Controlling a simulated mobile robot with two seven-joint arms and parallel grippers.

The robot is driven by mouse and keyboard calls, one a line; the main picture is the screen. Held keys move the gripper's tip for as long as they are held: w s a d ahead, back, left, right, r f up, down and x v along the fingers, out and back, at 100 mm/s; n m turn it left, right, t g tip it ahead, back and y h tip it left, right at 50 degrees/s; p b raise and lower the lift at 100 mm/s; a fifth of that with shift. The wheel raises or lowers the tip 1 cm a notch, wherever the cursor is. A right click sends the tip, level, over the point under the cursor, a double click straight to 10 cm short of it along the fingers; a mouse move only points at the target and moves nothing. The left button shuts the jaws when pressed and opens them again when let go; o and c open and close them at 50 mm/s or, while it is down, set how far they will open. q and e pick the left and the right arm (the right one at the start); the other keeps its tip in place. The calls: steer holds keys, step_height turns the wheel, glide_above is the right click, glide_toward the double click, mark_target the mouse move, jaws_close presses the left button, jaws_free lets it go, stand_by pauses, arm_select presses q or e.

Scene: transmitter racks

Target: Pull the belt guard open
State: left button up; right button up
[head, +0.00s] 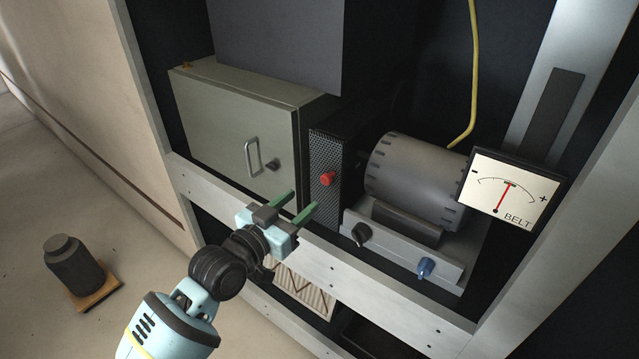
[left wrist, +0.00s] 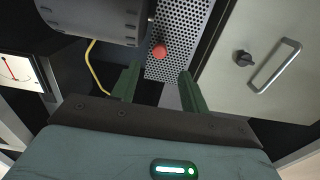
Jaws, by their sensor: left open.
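The belt guard (head: 328,196) is a dark perforated metal panel between the grey-green cabinet and the motor. A red knob (head: 327,179) sits on its face. In the left wrist view the perforated guard (left wrist: 186,38) and the red knob (left wrist: 158,51) show just beyond my fingers. My left gripper (head: 302,203) is open, its two green fingers pointing toward the guard, in front of and a little below the knob. In the left wrist view the open fingers (left wrist: 158,80) have nothing between them that they touch. My right gripper is not in view.
A cabinet (head: 235,130) with a handle stands left of the guard. The motor (head: 415,180), a base with a black knob (head: 361,233) and blue knob (head: 425,267), and a BELT gauge (head: 508,193) are at right. A pale rack rail (head: 345,270) crosses in front.

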mark_target(324, 182)
arm_select(q)
steer(key=shift+x, duration=3.9)
jaws_close()
